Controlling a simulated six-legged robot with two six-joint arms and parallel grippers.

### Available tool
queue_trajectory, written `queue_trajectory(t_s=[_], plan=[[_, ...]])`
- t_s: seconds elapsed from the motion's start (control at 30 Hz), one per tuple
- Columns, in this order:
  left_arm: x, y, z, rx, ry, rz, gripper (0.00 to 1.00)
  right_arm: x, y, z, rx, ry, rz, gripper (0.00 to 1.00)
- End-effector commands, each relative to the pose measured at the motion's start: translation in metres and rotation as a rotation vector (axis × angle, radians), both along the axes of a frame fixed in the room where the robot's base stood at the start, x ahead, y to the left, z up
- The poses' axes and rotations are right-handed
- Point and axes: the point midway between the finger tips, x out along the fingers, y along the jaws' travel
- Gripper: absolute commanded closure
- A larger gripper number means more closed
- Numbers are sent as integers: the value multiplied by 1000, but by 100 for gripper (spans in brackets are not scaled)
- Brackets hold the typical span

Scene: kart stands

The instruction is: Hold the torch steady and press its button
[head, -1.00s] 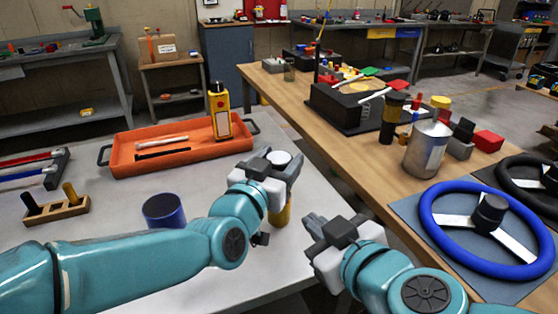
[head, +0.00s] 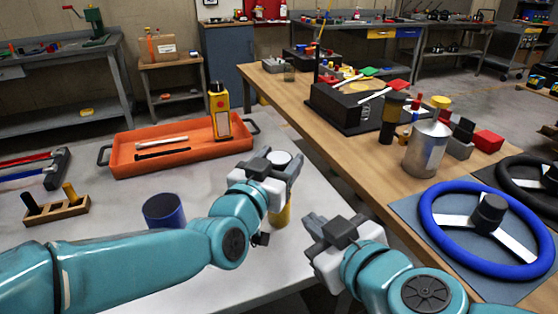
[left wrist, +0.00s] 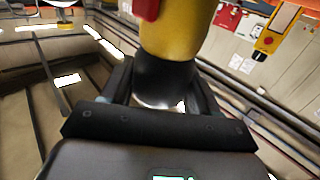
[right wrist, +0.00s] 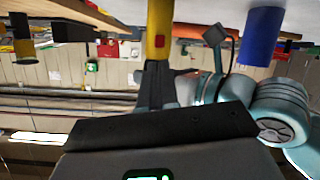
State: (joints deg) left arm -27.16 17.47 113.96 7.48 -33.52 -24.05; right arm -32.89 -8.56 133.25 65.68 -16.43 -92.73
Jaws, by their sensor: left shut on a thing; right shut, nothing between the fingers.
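The torch is upright, with a yellow body (head: 284,211) and a pale round top above my left gripper (head: 282,168). In the left wrist view my left gripper (left wrist: 165,88) is shut on the torch's black section (left wrist: 165,75), with the yellow body (left wrist: 180,35) beyond. The torch's red button (left wrist: 147,9) shows at the top edge there. In the right wrist view the torch (right wrist: 160,18) stands ahead with its red button (right wrist: 160,41) facing me. My right gripper (head: 312,222) is shut and empty, to the right of the torch and apart from it in the head view.
On the grey table stand a blue cup (head: 164,211), an orange tray (head: 122,160) with a yellow device (head: 219,112), and a wooden block with pegs (head: 56,211). The wooden bench at right holds a silver can (head: 426,150) and a blue steering wheel (head: 432,222).

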Motion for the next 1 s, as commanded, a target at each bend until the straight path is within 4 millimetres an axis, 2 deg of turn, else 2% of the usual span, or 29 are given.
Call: queue_trajectory(t_s=[0.47, 0.57, 0.67, 0.83, 0.9, 1.0], plan=[[0, 0, 0, 0, 1, 0, 80, 0, 1, 0, -2, 0, 4, 100], [0, 0, 0, 0, 1, 0, 80, -6, 10, -2, 4, 16, 54, 100], [0, 0, 0, 0, 1, 0, 80, -22, 32, -8, 46, 73, 172, 100], [0, 0, 0, 0, 1, 0, 80, -76, 86, -15, 216, 248, 486, 100], [0, 0, 0, 0, 1, 0, 80, -95, 101, -16, 314, 332, 599, 100], [0, 0, 0, 0, 1, 0, 80, -113, 111, -11, 487, 440, 726, 100]])
